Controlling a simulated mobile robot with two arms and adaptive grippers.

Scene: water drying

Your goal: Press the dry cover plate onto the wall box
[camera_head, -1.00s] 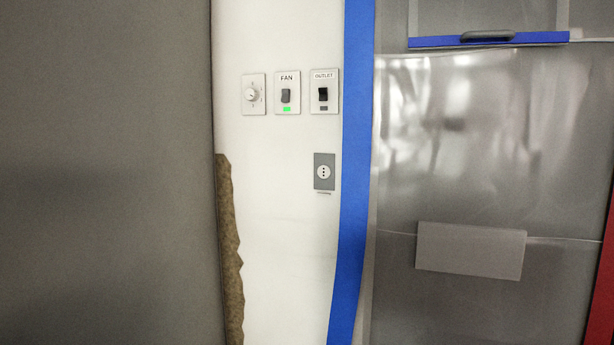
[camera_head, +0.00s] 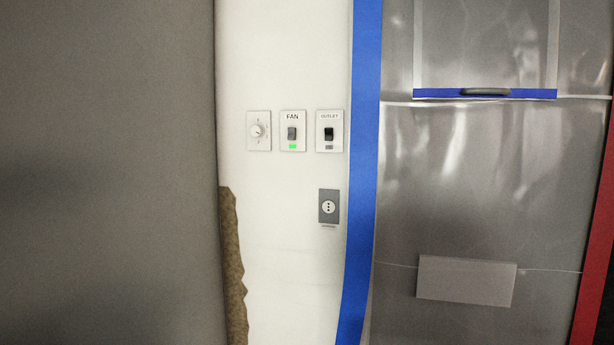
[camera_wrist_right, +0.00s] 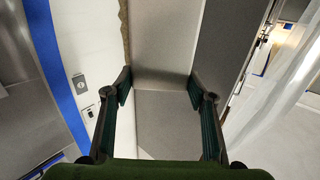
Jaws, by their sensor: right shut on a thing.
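My right gripper (camera_wrist_right: 160,88) shows in the right wrist view, its two dark fingers well apart with a flat grey plate (camera_wrist_right: 163,122) spanning between them. It is shut on this plate, which looks like the cover plate. Dark green fills the lower edge there. A dark grey fitting with a round white socket (camera_head: 328,206) sits on the white wall in the head view. It also shows in the right wrist view (camera_wrist_right: 80,84), left of the gripper and apart from it. I cannot tell whether this is the wall box. My left gripper is in neither view.
A dial (camera_head: 258,130), a FAN switch (camera_head: 292,131) with a green light and an OUTLET switch (camera_head: 329,131) are above the socket. Blue tape (camera_head: 364,150) borders clear sheeting with a grey rectangle (camera_head: 466,280) on it. A grey panel (camera_head: 105,170) stands left, beside a ragged brown edge (camera_head: 233,265).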

